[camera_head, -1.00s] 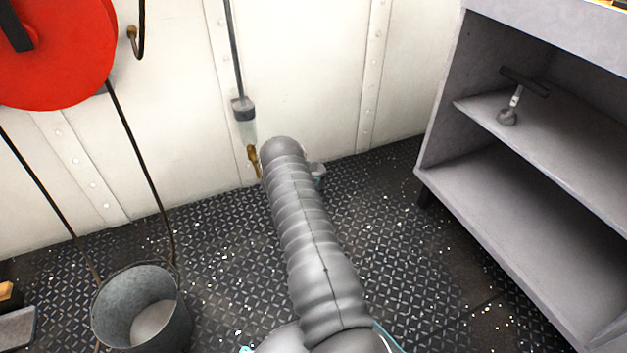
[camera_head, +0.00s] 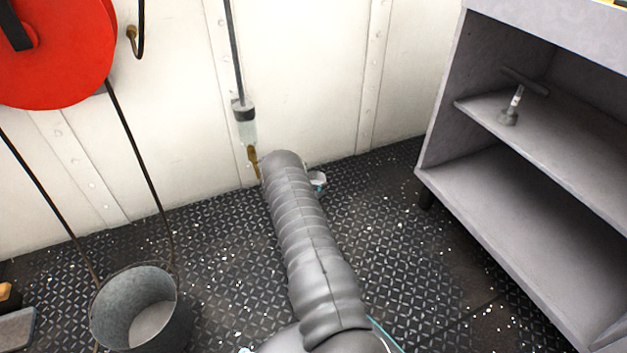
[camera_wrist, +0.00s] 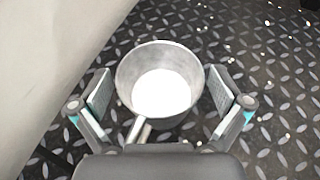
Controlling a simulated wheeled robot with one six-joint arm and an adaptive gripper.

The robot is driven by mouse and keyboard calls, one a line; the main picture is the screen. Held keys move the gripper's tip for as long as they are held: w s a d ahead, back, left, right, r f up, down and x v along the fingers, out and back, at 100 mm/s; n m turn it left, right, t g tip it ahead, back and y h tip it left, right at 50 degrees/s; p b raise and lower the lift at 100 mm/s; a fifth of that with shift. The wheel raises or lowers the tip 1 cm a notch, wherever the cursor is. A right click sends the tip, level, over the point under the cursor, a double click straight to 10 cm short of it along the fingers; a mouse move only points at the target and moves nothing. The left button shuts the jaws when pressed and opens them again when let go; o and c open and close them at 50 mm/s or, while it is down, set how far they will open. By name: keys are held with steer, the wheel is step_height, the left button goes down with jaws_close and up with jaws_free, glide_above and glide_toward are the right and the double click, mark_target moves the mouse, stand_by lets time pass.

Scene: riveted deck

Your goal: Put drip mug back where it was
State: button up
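The drip mug (camera_wrist: 160,85) is a grey metal cup with a pale inside, seen from above in the wrist view. Its handle points back towards my gripper (camera_wrist: 160,95). My gripper is open, with one finger on each side of the mug and a small gap at both sides. In the head view only a small part of the mug (camera_head: 318,182) shows beside my arm, which hides the rest and the fingers. I cannot tell whether its base touches the floor.
A glass cylinder (camera_head: 247,130) with a brass end (camera_head: 253,160) hangs by the white wall. A metal bucket (camera_head: 140,310) stands lower left, a red reel (camera_head: 60,50) above. A grey shelf unit (camera_head: 520,190) stands right, holding a T-handled item (camera_head: 513,105).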

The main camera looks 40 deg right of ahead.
steer(key=shift+r, duration=0.2)
steer(key=p+v, duration=0.2)
steer(key=v, duration=1)
steer(key=s+a+r+m+g+y, duration=0.1)
steer(key=s+a+r+m, duration=0.25)
steer(key=r, duration=0.75)
steer(key=s+a+r+m+y, duration=0.2)
steer(key=s+a+r+m, duration=0.15)
steer(key=r, duration=0.75)
steer(key=s+a+r+m+g+y, duration=0.1)
steer(key=s+a+r+m, duration=0.25)
steer(key=r, duration=0.75)
steer(key=s+a+r+m+t+y, duration=0.1)
steer(key=s+a+r+m+y, duration=0.1)
steer(key=s+a+r, duration=0.4)
steer(key=s+a+r+m+t+y, duration=0.1)
steer(key=s+a+r+m+y, duration=0.2)
steer(key=s, duration=0.4)
steer(key=s+a+r+m+t+y, duration=0.3)
steer(key=s+a, duration=0.9)
steer(key=s, duration=0.4)
steer(key=shift+a+r+m+t+y, duration=0.2)
steer(key=shift+a+m+t+y, duration=0.1)
steer(key=shift+m+y, duration=0.35)
